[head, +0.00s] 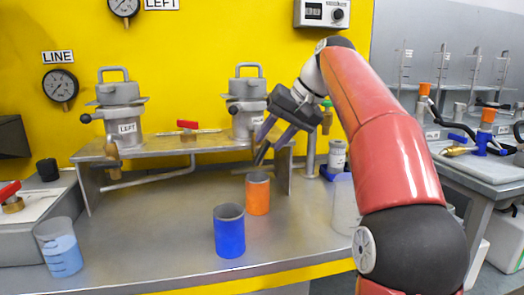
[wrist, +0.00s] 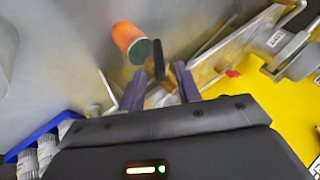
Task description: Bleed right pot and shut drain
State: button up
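The right pot (head: 247,100) is a grey lidded vessel on the raised metal stand, partly hidden by my arm. My gripper (head: 270,142) is at the stand's right front, just below and to the right of this pot. Its two purple fingers are apart. A dark lever (head: 262,153) shows just below the fingertips in the head view. In the wrist view, a dark and brassy fitting (wrist: 158,62) shows between and beyond the fingers; I cannot tell whether they touch it. An orange cup (head: 257,194) stands on the bench below, and also shows in the wrist view (wrist: 128,36).
The left pot (head: 120,108) stands on the same stand (head: 210,146), with a red-handled valve (head: 188,126) between the pots. A blue cup (head: 229,232) is in front of the orange one. A beaker of blue liquid (head: 60,250) is at left. The bench's left middle is clear.

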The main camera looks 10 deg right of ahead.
aim_at(262, 150)
jog(key=shift+x, duration=2.4)
jog(key=shift+c, duration=0.2)
grip_shut()
